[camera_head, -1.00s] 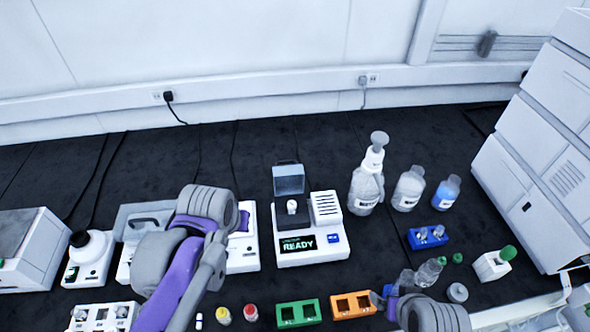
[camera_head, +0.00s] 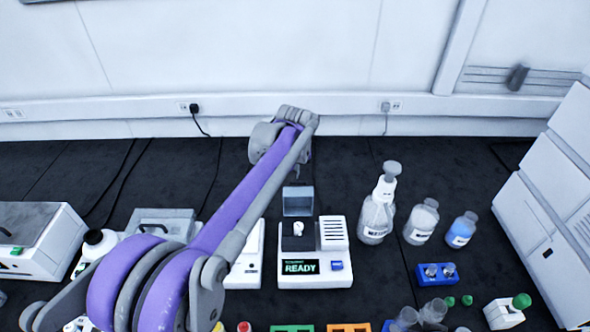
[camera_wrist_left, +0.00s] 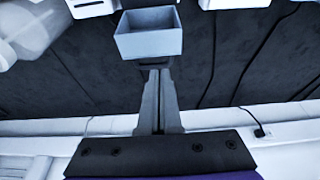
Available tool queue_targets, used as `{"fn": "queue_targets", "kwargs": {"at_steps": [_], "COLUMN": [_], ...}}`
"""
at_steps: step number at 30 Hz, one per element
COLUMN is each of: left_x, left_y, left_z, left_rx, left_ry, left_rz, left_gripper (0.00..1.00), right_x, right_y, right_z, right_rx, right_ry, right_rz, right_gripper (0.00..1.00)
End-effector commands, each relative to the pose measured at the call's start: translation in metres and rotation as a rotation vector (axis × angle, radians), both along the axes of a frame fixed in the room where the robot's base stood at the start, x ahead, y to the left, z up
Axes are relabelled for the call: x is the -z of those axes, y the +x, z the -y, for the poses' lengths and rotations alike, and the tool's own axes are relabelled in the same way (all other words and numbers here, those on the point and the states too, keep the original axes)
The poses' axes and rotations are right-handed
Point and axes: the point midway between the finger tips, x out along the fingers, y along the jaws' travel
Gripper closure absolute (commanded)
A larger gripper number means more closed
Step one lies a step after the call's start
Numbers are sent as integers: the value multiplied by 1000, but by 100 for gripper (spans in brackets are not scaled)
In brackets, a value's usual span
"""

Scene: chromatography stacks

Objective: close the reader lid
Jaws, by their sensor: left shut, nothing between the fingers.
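The reader (camera_head: 314,266) is a white device with a dark screen reading READY, standing mid-table in the head view. Its grey, box-shaped lid (camera_head: 298,201) is open and stands upright at the back of the well. A small white piece (camera_head: 298,230) shows in the well. In the left wrist view the lid (camera_wrist_left: 148,40) is at the top centre, just past the fingertips. My left gripper (camera_wrist_left: 158,74) is shut and empty, behind the lid; I cannot tell whether it touches. In the head view its fingers are mostly hidden by my wrist. My right gripper is out of view.
A wash bottle (camera_head: 376,215) and two capped bottles (camera_head: 421,222) (camera_head: 461,230) stand right of the reader. A blue rack (camera_head: 436,273) sits in front of them. Green (camera_head: 292,328) and orange (camera_head: 348,328) racks are at the front. The dark table behind the reader is mostly clear.

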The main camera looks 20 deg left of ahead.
Motion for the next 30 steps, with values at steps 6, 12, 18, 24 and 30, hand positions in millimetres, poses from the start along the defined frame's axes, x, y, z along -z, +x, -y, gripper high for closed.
{"fn": "queue_targets", "kwargs": {"at_steps": [6, 12, 18, 24, 30], "left_x": [37, 53, 55, 55, 54], "left_y": [11, 15, 16, 16, 12], "left_z": [-3, -5, -5, -5, -4], "left_rx": [1, 1, 1, 1, 1], "left_ry": [0, 0, 1, 1, 9], "left_rz": [0, 0, 1, 1, 29], "left_gripper": [100, 100, 100, 100, 100], "right_x": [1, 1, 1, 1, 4], "right_y": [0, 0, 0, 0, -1], "right_z": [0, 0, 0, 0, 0], "right_rx": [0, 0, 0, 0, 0], "right_ry": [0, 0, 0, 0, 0], "right_rz": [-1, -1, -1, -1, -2], "right_gripper": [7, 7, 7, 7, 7]}}
